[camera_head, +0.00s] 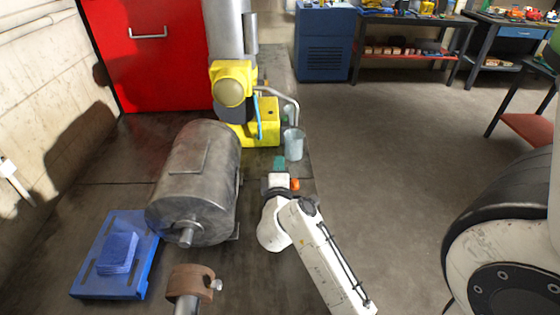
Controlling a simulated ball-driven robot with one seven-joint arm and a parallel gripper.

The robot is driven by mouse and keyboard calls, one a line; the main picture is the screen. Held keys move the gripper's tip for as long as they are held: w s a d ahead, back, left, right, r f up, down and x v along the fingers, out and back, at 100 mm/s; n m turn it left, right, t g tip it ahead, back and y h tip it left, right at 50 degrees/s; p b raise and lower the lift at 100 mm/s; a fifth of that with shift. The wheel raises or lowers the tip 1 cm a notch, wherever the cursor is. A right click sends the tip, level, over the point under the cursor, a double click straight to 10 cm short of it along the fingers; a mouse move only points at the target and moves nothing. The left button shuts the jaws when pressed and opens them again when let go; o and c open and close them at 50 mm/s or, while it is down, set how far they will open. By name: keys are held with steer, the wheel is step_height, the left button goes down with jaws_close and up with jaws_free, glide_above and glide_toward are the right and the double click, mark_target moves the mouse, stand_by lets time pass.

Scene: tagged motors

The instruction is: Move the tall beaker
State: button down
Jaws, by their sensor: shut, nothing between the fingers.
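A tall grey-blue beaker (294,147) stands upright on the dark bench, right of the yellow machine and near the bench's right edge. My white arm reaches in from the lower right. My gripper (279,178) is nearer the camera than the beaker, slightly left of it, and apart from it. It is shut with nothing held; its fingertips are small and hard to make out.
A large grey motor (195,180) lies left of my gripper. A yellow machine (262,125) with a curved grey pipe stands behind, close to the beaker. A small orange item (295,184) is beside my gripper. A blue tray (85,275) is lower left.

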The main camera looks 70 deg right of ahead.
steer(key=b+v, duration=0.1)
steer(key=v, duration=0.4)
steer(key=shift+f, duration=0.1)
steer(key=shift+s+a, duration=0.15)
steer(key=shift+a, duration=0.15)
steer(key=c, duration=1.8)
jaws_free()
